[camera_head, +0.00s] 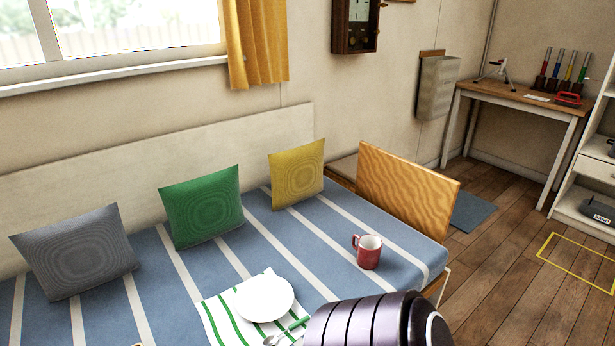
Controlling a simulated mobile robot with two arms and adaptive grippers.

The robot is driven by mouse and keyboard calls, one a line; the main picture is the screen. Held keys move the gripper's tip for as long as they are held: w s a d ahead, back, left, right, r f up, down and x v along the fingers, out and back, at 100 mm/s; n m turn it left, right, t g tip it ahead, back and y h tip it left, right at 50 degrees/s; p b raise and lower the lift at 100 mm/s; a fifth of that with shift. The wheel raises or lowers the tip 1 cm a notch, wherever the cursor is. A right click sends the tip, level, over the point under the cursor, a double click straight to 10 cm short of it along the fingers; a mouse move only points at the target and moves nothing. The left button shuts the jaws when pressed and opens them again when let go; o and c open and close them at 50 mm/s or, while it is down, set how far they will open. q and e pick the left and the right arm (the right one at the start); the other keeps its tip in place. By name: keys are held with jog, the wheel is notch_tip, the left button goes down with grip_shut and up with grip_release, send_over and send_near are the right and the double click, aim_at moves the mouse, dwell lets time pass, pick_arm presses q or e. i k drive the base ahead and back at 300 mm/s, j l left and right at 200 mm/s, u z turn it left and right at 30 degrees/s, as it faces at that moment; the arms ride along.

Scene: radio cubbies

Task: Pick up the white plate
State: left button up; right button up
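The white plate (265,298) lies on a white cloth with green stripes (222,316), on the blue and white striped daybed (235,264). A spoon (274,339) and a green-handled utensil (299,323) lie beside the plate on the cloth. A dark, ringed part of my own arm shows at the bottom, just right of the plate, and covers part of the bedding. Neither gripper's fingers are in view.
A red mug (368,252) stands right of the plate. Grey (75,252), green (201,206) and yellow (297,174) pillows lie along the back. A wooden end board (408,194) rises at the right. Open floor lies beyond, before a desk (520,98).

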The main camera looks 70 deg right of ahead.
aim_at(263, 299)
jog(key=j+z, duration=0.15)
jog(key=z, duration=0.35)
jog(key=j+z, duration=0.1)
jog(key=z, duration=0.4)
jog(key=j+z, duration=0.15)
jog(key=z, duration=0.35)
jog(key=j+z, duration=0.1)
jog(key=z, duration=0.4)
jog(key=k+l, duration=0.05)
